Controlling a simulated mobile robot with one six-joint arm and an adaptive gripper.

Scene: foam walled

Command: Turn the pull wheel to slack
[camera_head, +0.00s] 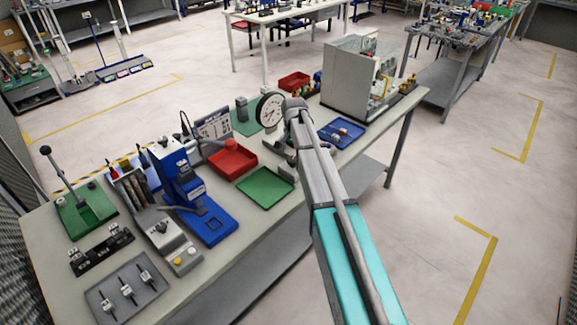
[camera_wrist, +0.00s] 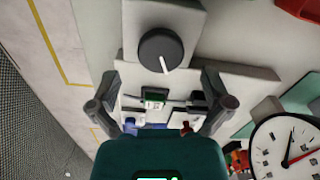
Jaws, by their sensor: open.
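In the wrist view a round dark knob (camera_wrist: 157,44) with a white pointer line sits on a light grey block (camera_wrist: 191,18); I take it to be the pull wheel. Its pointer runs toward the lower right of its face. My gripper (camera_wrist: 158,103) is open, its two dark fingers spread below the knob in the picture and apart from it, with nothing between them clearly held. Slack markings cannot be read. In the head view my arm reaches over the bench, and the knob cannot be made out there.
A white dial gauge (camera_head: 270,112) stands close to my arm's end; it also shows in the wrist view (camera_wrist: 288,146). A red tray (camera_head: 232,160), green tray (camera_head: 266,187), blue tray (camera_head: 341,134) and grey cabinet (camera_head: 348,80) share the bench (camera_head: 240,255). Floor at right is clear.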

